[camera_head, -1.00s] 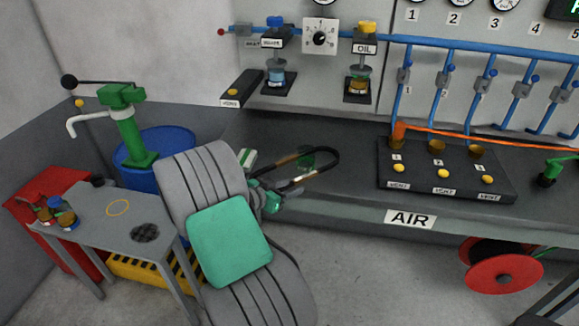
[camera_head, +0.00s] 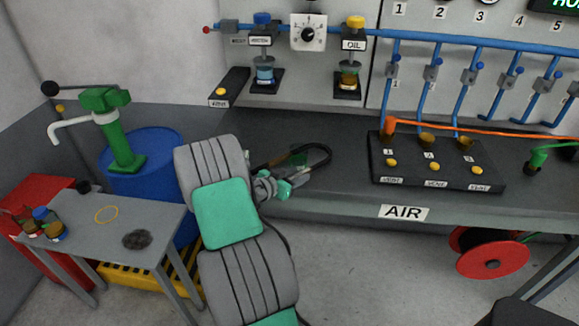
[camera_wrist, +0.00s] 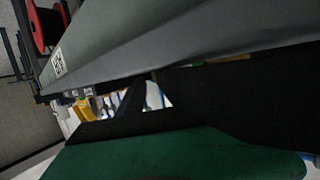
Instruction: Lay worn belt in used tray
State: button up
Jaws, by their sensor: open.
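The worn belt is probably the dark loop with a brownish stretch (camera_head: 322,149) on the left part of the bench in the head view. A dark green patch shows inside the loop. My gripper (camera_head: 284,188) is at the bench's front edge, close beside the loop's near end and partly hidden by my arm. It is open; I cannot see the fingertips clearly or tell whether they touch the belt. In the wrist view, black shapes and a dark green surface fill the lower part, and no belt can be made out. I cannot identify the used tray in either view.
A grey table (camera_head: 75,236) at left carries a yellow ring (camera_head: 106,214), a dark lump (camera_head: 137,239) and small bottles. Behind it stands a blue drum (camera_head: 150,190) with a green pump. A valve block (camera_head: 440,168) is on the bench (camera_head: 350,199). A red reel (camera_head: 493,252) hangs below.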

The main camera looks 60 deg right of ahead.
grip_shut()
dwell(0.3)
dwell(0.3)
